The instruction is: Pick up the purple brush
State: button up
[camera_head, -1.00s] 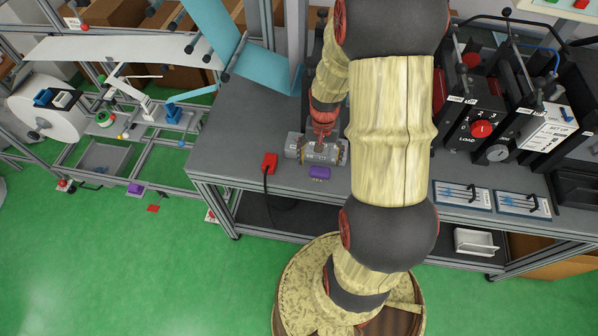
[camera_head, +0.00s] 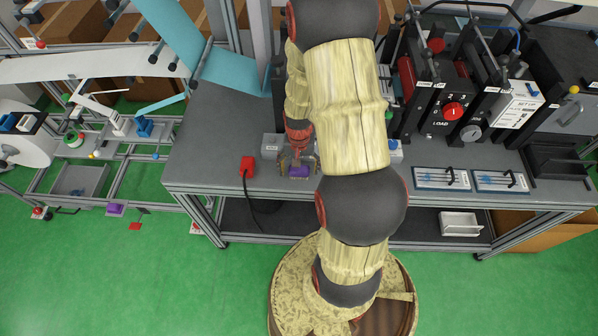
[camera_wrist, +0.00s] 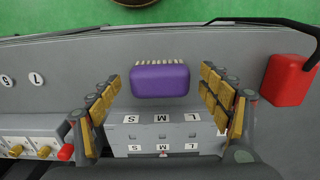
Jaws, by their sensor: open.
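The purple brush (camera_wrist: 160,80) lies on the grey table, seen from above in the wrist view, with its pale bristles toward the table's front edge. In the head view the brush (camera_head: 299,171) shows just below my gripper, near the table's front edge. I cannot tell the exact height above the table.
A grey block marked S, M, L (camera_wrist: 165,135) sits right behind the brush, close to the fingers. A red box (camera_wrist: 287,80) with a black cable stands to the right in the wrist view. The table's front edge (camera_head: 250,189) is near.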

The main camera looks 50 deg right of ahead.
jog(key=shift+c, duration=0.9)
jog(key=c, duration=1.1)
jog(key=shift+o, duration=0.2)
jog(key=shift+r, duration=0.1)
jog(key=shift+r, duration=0.65)
jog(key=s+a+r+p, duration=0.1)
jog(key=s+r, duration=0.3)
jog(key=s+a+r, duration=0.2)
jog(key=s+r, duration=0.1)
jog(key=s, duration=0.1)
jog(key=s+a+r+p, duration=0.1)
jog(key=s+r, duration=0.3)
jog(key=s, duration=0.1)
jog(key=shift+s+a+r+p, duration=0.1)
jog(key=shift+a+r+p, duration=0.2)
jog(key=shift+a+p, duration=0.05)
